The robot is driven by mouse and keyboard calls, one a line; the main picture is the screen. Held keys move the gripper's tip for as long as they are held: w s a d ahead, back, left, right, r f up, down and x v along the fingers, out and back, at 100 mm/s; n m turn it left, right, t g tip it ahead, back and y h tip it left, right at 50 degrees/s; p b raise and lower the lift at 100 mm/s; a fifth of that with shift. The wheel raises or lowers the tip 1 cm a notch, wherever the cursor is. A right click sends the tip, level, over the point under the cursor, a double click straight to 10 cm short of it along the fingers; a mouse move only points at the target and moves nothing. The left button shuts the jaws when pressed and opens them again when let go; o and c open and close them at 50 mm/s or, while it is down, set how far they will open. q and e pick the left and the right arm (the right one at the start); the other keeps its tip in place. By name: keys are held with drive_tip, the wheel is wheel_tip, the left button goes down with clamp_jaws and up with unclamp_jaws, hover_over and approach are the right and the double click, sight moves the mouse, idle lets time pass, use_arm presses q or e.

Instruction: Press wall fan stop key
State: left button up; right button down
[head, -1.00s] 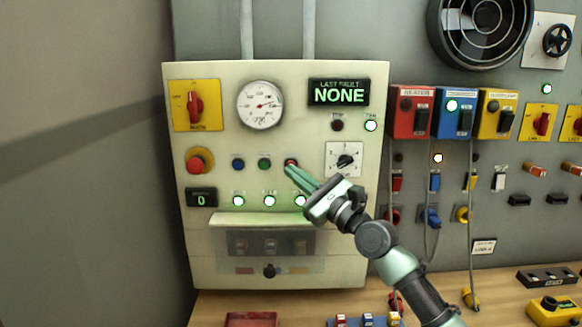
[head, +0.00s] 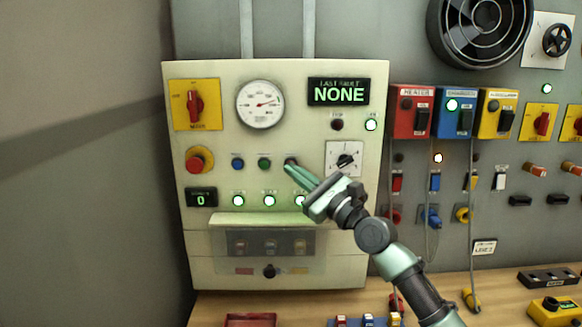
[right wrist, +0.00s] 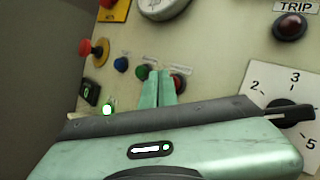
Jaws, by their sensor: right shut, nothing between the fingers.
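A cream wall panel (head: 345,255) carries a row of small buttons: blue (head: 238,163), green (head: 264,163) and red (head: 291,160). Their labels are too small to read. My right gripper (head: 288,168) is shut and empty, its green fingertips at the red button and partly covering it. In the right wrist view the fingertips (right wrist: 158,76) lie just left of the red button (right wrist: 180,80), overlapping its edge; I cannot tell whether they touch it. A round wall fan (head: 482,27) hangs at the upper right. My left gripper is not in view.
A red mushroom button (head: 199,160) and a rotary selector (head: 344,160) flank the button row. Lit green lamps (head: 269,200) sit below it, near my fingers. A clear-fronted box (head: 270,243) juts out lower down. Breaker boxes (head: 457,113) are at the right.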

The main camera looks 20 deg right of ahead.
drive_tip(key=shift+w+d+b, duration=0.1)
drive_tip(key=shift+w+b, duration=0.25)
drive_tip(key=shift+w, duration=0.05)
drive_tip(key=shift+s, duration=0.1)
idle(0.5)
drive_tip(key=shift+s+a+p, duration=0.25)
drive_tip(key=shift+s+p, duration=0.5)
drive_tip(key=shift+p, duration=0.4)
drive_tip(key=s+p, duration=0.2)
drive_tip(key=s+a+p, duration=0.1)
drive_tip(key=s+p, duration=0.1)
drive_tip(key=p, duration=0.1)
drive_tip(key=shift+s+a, duration=0.2)
drive_tip(key=shift+s, duration=0.2)
